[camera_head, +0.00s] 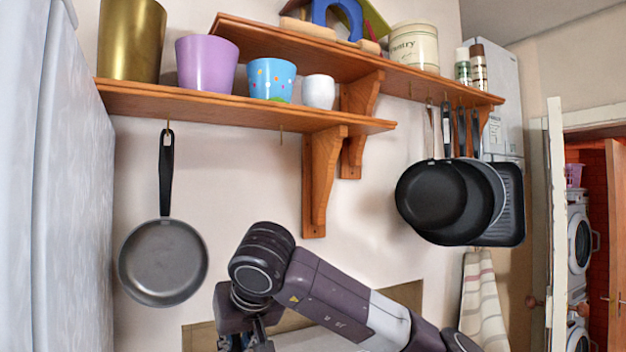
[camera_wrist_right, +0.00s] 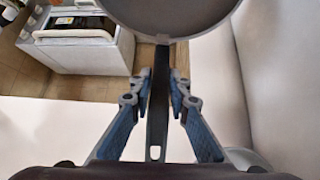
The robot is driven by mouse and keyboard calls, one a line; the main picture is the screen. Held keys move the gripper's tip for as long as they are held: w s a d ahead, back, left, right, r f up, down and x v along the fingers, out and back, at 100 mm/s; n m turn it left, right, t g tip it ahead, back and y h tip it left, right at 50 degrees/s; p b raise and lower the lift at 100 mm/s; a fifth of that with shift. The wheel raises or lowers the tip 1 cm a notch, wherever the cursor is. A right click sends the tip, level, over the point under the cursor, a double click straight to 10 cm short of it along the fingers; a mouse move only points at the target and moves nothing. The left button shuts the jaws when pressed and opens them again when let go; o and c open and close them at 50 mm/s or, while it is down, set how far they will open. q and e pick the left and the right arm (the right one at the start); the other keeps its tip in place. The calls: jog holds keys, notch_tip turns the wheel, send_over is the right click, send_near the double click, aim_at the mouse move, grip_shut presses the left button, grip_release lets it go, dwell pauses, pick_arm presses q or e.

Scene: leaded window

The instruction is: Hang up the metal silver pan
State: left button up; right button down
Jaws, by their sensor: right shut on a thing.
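My right gripper comes in from the right in the head view, and its fingers (camera_head: 243,342) point down at the bottom edge. In the right wrist view the gripper (camera_wrist_right: 162,82) is shut on the dark handle (camera_wrist_right: 157,115) of a grey metal pan (camera_wrist_right: 170,15). The pan body is at the top of that view, partly cut off, and the handle's end hole is near the wrist. The held pan is below the head view. Another grey pan (camera_head: 163,262) hangs from the lower shelf (camera_head: 230,109) at left. A small hook (camera_head: 281,128) under that shelf is bare. My left gripper is not in view.
Several dark pans (camera_head: 440,200) hang under the upper shelf (camera_head: 330,60) at right. A wooden bracket (camera_head: 322,185) juts down between the pan groups. Pots, including a purple one (camera_head: 206,63), stand on the lower shelf. A pale cabinet side (camera_head: 60,180) bounds the left.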

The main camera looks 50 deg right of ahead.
jog(key=s+d+r+m+t+h+p, duration=0.1)
jog(key=s+d+r+h, duration=0.1)
jog(key=r, duration=0.7)
jog(key=s+d+r+m+t+h+p, duration=0.1)
jog(key=s+d+r, duration=0.3)
jog(key=r, duration=0.6)
jog(key=s+d+r+m+t+h+p, duration=0.1)
jog(key=s+d+r+h, duration=0.1)
jog(key=r, duration=0.7)
jog(key=shift+s+d+r+h, duration=0.15)
jog(key=shift+s+d+h, duration=0.15)
jog(key=shift+s+d, duration=0.6)
jog(key=shift+p, duration=0.35)
